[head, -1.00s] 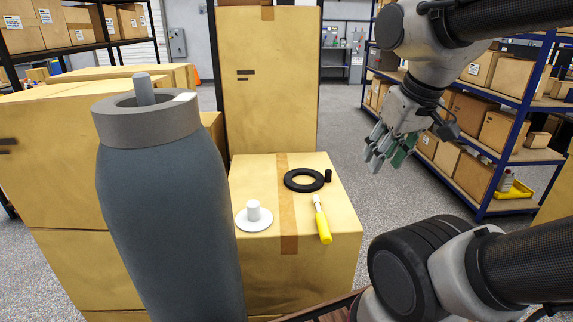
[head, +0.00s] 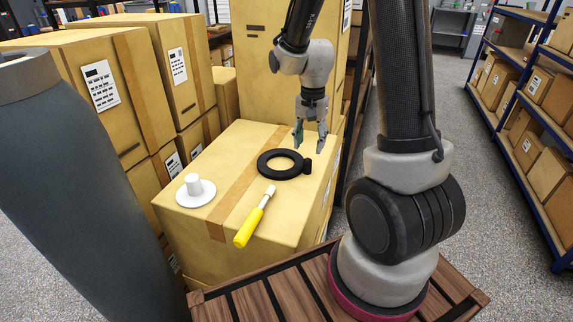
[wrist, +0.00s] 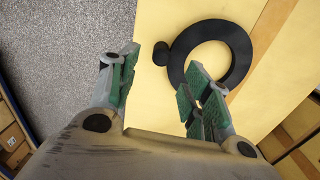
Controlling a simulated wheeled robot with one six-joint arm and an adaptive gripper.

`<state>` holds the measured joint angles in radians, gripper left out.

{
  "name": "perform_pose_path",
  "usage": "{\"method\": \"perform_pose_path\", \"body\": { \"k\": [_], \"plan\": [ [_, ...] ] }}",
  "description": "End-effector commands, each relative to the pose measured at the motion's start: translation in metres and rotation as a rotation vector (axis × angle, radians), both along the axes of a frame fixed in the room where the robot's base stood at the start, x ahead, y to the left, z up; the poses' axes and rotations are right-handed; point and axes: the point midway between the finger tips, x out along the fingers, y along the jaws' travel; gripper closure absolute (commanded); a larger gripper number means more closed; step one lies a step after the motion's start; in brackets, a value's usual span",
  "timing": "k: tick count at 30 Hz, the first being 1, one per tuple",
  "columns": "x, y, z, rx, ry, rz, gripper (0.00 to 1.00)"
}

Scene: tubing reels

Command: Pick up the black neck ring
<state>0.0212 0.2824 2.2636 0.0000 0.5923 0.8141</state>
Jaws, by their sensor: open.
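The black neck ring (head: 264,172) lies flat on top of a cardboard box, near its far right part. A small black knob or cylinder (head: 307,166) touches or stands right beside its right side; I cannot tell whether they are joined. My gripper (head: 309,144) is open and empty, pointing down above the ring's right side. In the wrist view the ring (wrist: 242,58) is at the upper right, partly hidden by the right finger. The small cylinder (wrist: 161,53) shows between the open fingers (wrist: 158,88), further out.
The box top (head: 240,147) also holds a white flanged piece (head: 195,191) and a yellow-handled tool (head: 249,226). Stacked boxes (head: 110,90) stand left and behind. A large grey cylinder (head: 80,190) fills the left front. Shelves (head: 530,130) stand at the right beyond open floor.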

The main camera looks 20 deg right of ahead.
Motion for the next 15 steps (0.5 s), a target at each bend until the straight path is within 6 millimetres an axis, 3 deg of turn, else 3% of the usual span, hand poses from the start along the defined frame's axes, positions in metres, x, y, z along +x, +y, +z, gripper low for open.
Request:
{"method": "perform_pose_path", "body": {
  "k": [15],
  "plan": [
    [0.001, 0.002, -0.071, 0.0, 0.006, -0.005, 0.51]
  ]
}}
